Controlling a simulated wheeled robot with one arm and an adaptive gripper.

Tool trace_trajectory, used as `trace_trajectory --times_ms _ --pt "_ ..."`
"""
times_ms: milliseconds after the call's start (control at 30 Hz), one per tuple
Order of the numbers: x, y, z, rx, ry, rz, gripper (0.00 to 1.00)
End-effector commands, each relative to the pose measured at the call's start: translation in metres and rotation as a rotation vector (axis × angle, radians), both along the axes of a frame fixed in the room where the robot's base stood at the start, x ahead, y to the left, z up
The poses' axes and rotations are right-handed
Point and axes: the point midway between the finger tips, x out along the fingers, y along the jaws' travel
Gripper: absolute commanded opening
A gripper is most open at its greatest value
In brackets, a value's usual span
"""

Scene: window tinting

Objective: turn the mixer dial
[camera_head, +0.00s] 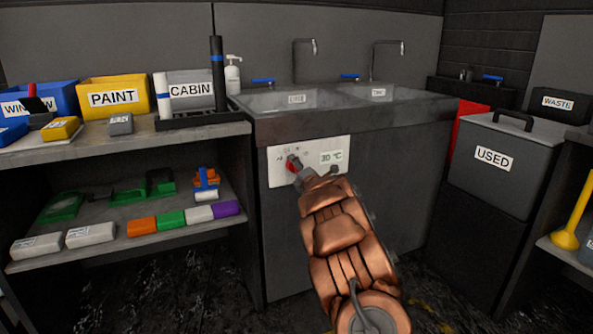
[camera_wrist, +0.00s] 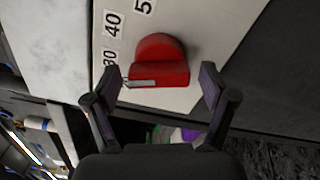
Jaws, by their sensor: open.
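The mixer dial (camera_wrist: 160,60) is a red round knob with a raised grip and a light pointer, set on a white panel (camera_wrist: 219,28) with the marks 30, 40 and a partly cut-off 5. In the wrist view my open gripper (camera_wrist: 162,90) has one finger on each side of the dial's near part, with gaps visible on both sides. In the head view the dial (camera_head: 293,162) sits at the left of the white panel (camera_head: 281,176), beside a display reading 30 °C (camera_head: 331,157). My gripper (camera_head: 300,176) is close in front of it, and my arm covers the panel's lower edge.
Above the panel is a double sink (camera_head: 345,122) with taps. A shelf (camera_head: 190,227) with coloured blocks and green trays stands at left. A grey bin labelled USED (camera_head: 500,190) stands at right. The cabinet front around my arm is clear.

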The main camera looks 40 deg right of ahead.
Motion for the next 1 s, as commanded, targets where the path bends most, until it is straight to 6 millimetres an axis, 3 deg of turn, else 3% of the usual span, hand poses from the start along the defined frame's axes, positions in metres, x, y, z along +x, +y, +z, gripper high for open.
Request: trace_trajectory --times_ms 367,1000 --pt "-0.01 0.003 0.0 -0.001 0.001 0.0 0.83" --pt "-0.08 0.027 -0.001 0.0 0.004 -0.002 0.83"
